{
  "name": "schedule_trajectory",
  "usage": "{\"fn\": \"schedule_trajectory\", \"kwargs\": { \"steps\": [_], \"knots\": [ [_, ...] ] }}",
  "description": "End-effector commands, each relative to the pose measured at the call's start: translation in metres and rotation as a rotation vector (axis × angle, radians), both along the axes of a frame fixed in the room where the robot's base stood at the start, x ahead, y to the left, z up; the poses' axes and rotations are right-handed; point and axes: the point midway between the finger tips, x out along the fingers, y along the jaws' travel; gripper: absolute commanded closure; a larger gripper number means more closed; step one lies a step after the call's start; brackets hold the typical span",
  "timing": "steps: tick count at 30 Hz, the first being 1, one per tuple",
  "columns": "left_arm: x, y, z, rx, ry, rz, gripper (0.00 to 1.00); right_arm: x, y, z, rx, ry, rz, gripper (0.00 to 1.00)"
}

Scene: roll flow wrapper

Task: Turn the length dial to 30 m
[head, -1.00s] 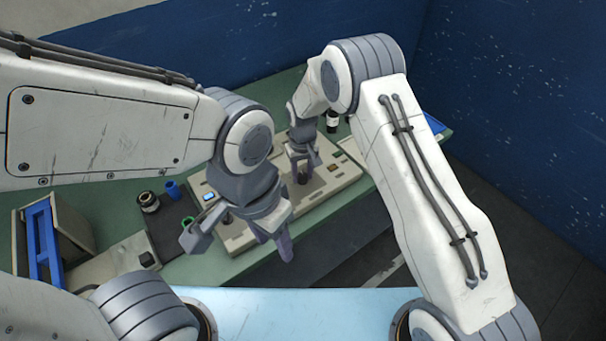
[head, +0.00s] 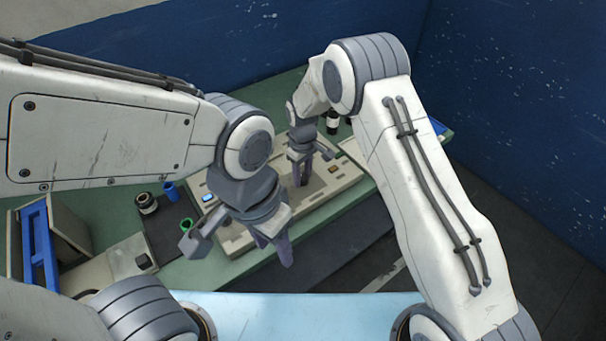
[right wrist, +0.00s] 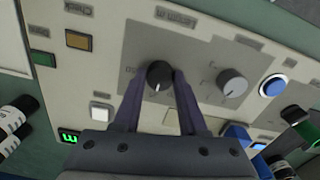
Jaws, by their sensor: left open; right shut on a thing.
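The length dial (right wrist: 158,74) is a black knob under upside-down lettering that seems to read "Length m", in the right wrist view. Its white mark points toward the bottom of that picture; the scale numbers around it are too blurred to read. My right gripper (right wrist: 160,88) is shut on this dial, one finger on each side. In the head view my right gripper (head: 302,182) reaches down to the beige control panel (head: 325,186), and the dial is hidden there. My left gripper (head: 273,258) is open and empty, in front of the panel's near edge.
A grey knob (right wrist: 232,82) and a blue button (right wrist: 273,87) sit beside the dial. A yellow button (right wrist: 79,40) and a small lit green display (right wrist: 70,136) are on the other side. A blue rack (head: 40,245) stands at the left of the green table (head: 110,207).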

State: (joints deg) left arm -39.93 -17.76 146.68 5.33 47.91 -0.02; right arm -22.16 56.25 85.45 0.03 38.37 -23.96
Motion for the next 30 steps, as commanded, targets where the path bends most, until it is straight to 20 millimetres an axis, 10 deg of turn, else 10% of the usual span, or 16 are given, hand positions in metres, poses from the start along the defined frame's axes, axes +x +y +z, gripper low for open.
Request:
{"fn": "schedule_trajectory", "kwargs": {
  "steps": [8, 9, 11, 22, 30],
  "knots": [
    [0.0, 0.0, 0.0, 0.0, 0.0, 0.0, 0.5, 0.002, -0.001, 0.002, 0.0, -0.006, -0.001, 1.0],
    [0.0, 0.0, 0.0, 0.0, 0.0, 0.0, 0.5, 0.002, -0.001, 0.002, 0.0, -0.006, -0.001, 0.43],
    [0.0, 0.0, 0.0, 0.0, 0.0, 0.0, 0.5, 0.002, -0.001, 0.002, 0.001, -0.005, -0.001, 0.29],
    [0.0, 0.0, -0.001, 0.0, 0.0, 0.0, 0.5, 0.001, 0.001, 0.005, 0.001, -0.004, -0.001, 0.29],
    [0.0, 0.0, -0.012, 0.0, 0.0, 0.0, 0.5, 0.003, 0.001, 0.051, 0.003, -0.008, -0.001, 0.29]
  ]
}}
